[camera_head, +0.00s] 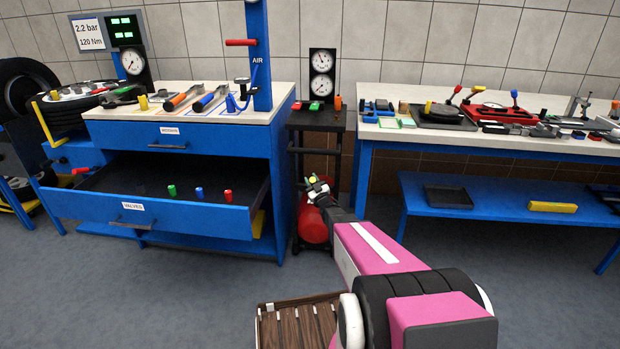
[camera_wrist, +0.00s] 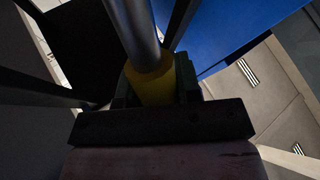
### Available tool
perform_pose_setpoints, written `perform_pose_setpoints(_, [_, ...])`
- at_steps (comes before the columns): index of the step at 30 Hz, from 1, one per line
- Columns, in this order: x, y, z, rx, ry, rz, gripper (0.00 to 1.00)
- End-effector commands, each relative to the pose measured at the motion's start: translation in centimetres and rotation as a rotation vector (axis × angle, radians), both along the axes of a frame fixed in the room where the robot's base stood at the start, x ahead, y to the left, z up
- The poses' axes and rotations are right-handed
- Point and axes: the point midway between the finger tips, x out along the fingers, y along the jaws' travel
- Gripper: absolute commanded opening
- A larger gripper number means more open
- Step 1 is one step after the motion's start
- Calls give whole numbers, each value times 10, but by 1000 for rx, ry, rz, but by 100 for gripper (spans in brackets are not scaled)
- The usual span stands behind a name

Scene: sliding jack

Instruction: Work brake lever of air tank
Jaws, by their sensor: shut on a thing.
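The red air tank (camera_head: 313,226) stands upright under the small dark stand between the two workbenches. My gripper (camera_head: 319,189) is at the upper part of the tank, and my pink arm link covers part of the view there. In the wrist view the jaws (camera_wrist: 153,88) are shut around the yellow collar (camera_wrist: 152,84) of a silver rod (camera_wrist: 134,30). This looks like the brake lever, but its joint to the tank is hidden. A small yellow part also shows at my gripper in the head view (camera_head: 312,179).
The valves drawer (camera_head: 150,213) of the left blue bench is pulled out, with several small coloured valves in it. The right bench (camera_head: 480,140) carries trays and tools, with a low blue shelf (camera_head: 500,212) below.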

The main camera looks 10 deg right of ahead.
Motion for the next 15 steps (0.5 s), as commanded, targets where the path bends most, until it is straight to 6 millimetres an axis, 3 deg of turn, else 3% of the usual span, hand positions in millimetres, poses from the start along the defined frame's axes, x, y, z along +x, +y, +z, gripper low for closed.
perform_pose_setpoints(15, [-28,9,-26,-133,-406,0,0])
